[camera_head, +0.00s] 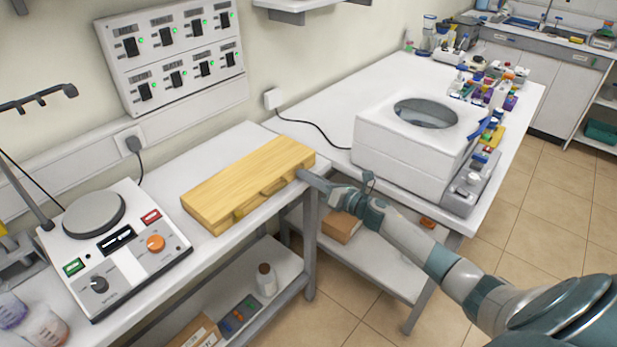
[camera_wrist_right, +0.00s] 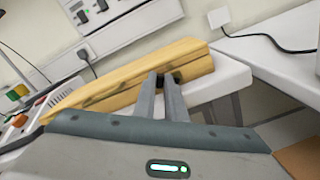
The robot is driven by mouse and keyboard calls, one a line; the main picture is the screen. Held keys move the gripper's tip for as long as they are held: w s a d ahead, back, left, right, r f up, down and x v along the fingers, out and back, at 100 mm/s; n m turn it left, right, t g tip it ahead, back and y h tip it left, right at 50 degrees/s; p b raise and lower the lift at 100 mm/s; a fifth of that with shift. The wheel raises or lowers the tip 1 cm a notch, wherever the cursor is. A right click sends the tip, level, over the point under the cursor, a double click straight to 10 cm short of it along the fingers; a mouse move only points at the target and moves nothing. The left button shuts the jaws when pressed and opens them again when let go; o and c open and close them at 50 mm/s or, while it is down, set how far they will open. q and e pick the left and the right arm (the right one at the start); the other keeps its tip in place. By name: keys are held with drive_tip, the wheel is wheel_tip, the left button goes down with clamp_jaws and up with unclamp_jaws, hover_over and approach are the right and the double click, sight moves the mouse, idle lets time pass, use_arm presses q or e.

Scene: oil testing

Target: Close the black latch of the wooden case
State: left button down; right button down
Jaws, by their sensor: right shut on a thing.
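The wooden case (camera_head: 245,176) lies shut on the left white table in the head view, with its front side facing me. It also shows in the right wrist view (camera_wrist_right: 110,98). My right gripper (camera_head: 302,175) is at the right end of the case's front side. In the right wrist view my right gripper (camera_wrist_right: 166,78) has its two fingers close together on a small dark piece, the black latch (camera_wrist_right: 177,77), at the case's front. The fingers hide much of the latch, so I cannot tell its exact position. My left gripper is not in view.
A hotplate-like device (camera_head: 115,240) stands left of the case. A white box-shaped machine (camera_head: 400,150) stands on the right table. A switch panel (camera_head: 175,55) is on the wall behind. Lower shelves hold a bottle (camera_head: 266,280) and a brown box (camera_head: 341,227).

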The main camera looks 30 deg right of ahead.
drive_tip(key=m, duration=0.2)
drive_tip(key=d+m, duration=0.1)
drive_tip(key=m, duration=0.1)
drive_tip(key=r+m, duration=0.1)
drive_tip(key=m, duration=0.1)
drive_tip(key=shift+w+d, duration=0.15)
drive_tip(key=shift+w, duration=0.1)
drive_tip(key=m, duration=0.2)
drive_tip(key=d+m, duration=0.1)
drive_tip(key=m, duration=0.2)
drive_tip(key=shift+w+d+p, duration=0.15)
drive_tip(key=shift+w+p, duration=0.05)
drive_tip(key=shift+p, duration=0.15)
drive_tip(key=shift+m, duration=0.3)
drive_tip(key=c, duration=1.8)
unclamp_jaws()
